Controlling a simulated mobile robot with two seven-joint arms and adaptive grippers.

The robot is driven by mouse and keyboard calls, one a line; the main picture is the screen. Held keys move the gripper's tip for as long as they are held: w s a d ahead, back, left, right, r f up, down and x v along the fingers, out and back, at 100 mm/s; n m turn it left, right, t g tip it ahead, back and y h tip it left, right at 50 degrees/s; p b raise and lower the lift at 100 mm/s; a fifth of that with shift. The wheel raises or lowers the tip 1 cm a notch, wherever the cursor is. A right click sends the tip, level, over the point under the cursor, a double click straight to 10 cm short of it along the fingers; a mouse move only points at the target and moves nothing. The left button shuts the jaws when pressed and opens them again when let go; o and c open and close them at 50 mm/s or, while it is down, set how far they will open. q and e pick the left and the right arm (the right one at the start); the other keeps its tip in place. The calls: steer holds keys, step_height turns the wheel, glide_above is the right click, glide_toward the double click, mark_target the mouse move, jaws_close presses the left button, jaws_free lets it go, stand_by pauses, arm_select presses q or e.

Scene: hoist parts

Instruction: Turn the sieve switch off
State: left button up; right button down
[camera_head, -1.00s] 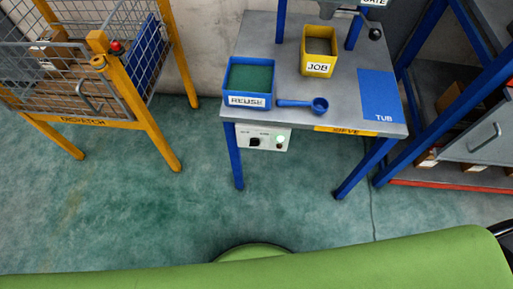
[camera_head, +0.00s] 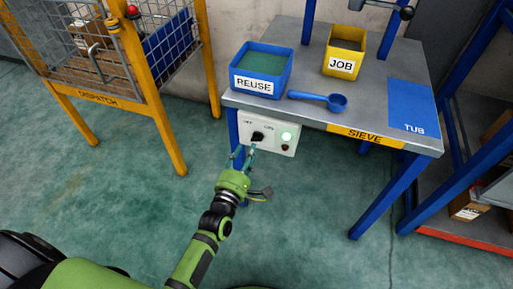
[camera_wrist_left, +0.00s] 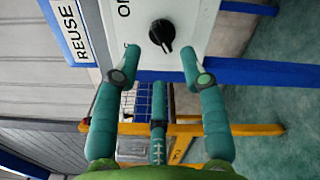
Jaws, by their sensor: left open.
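The sieve switch (camera_head: 257,135) is a black rotary knob on a white control box under the front edge of the sieve table (camera_head: 390,150). A green lamp (camera_head: 287,137) on the box is lit. My left gripper (camera_head: 243,154) is open just below and in front of the knob, apart from it. In the left wrist view the black knob (camera_wrist_left: 161,34) lies ahead, between and beyond the two open fingertips (camera_wrist_left: 161,60). My right gripper is not in view.
On the table are a blue REUSE bin (camera_head: 262,70), a yellow JOB bin (camera_head: 344,50), a blue scoop (camera_head: 320,100) and a blue TUB mat (camera_head: 411,104). A yellow DISPATCH cage (camera_head: 100,97) stands left; shelving (camera_head: 465,215) stands right. The floor before the table is clear.

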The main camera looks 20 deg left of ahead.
mark_target(254, 140)
arm_select(q)
steer(key=shift+w+d+b, duration=0.1)
steer(key=shift+w+b, duration=0.2)
steer(key=shift+w, duration=1.95)
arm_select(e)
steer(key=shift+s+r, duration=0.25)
arm_select(q)
jaws_close()
